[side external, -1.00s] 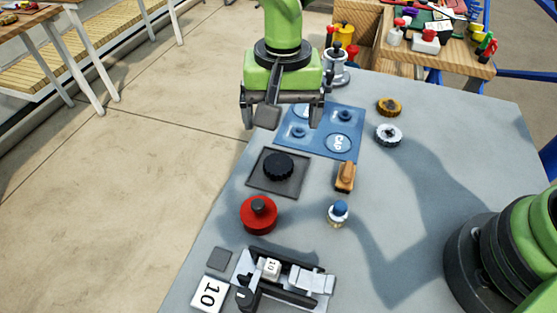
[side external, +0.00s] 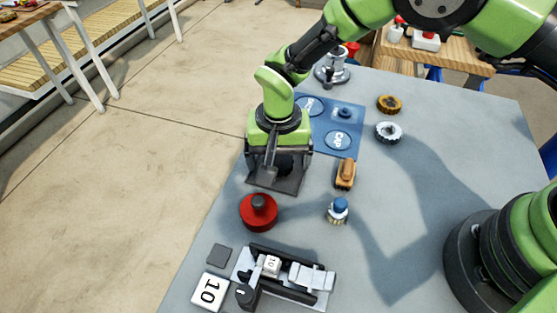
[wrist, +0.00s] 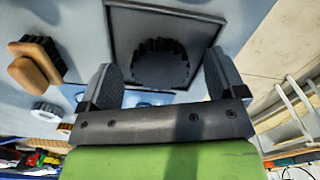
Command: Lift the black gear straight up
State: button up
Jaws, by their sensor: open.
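The black gear (wrist: 160,65) lies flat on a dark square plate (wrist: 194,24) on the grey table. In the wrist view it sits between the two open fingers of my gripper (wrist: 163,80), with a gap visible on each side. In the side view my gripper (side external: 277,168) is pointed down over the plate (side external: 287,186), and its body and fingers hide most of the gear. I cannot tell exactly how low the fingertips are against the gear.
A red knobbed part (side external: 258,211) stands just in front of the plate. A wooden-handled brush (side external: 345,173) and a blue-topped piece (side external: 338,210) stand to its right. A blue mat (side external: 338,141) lies behind. Brown (side external: 389,103) and white (side external: 388,131) gears lie farther back right.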

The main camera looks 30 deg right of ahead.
aim_at(279, 161)
jog(key=c, duration=1.1)
jog(key=shift+r, duration=0.1)
notch_tip(279, 161, up, 10)
jog(key=shift+r, duration=1)
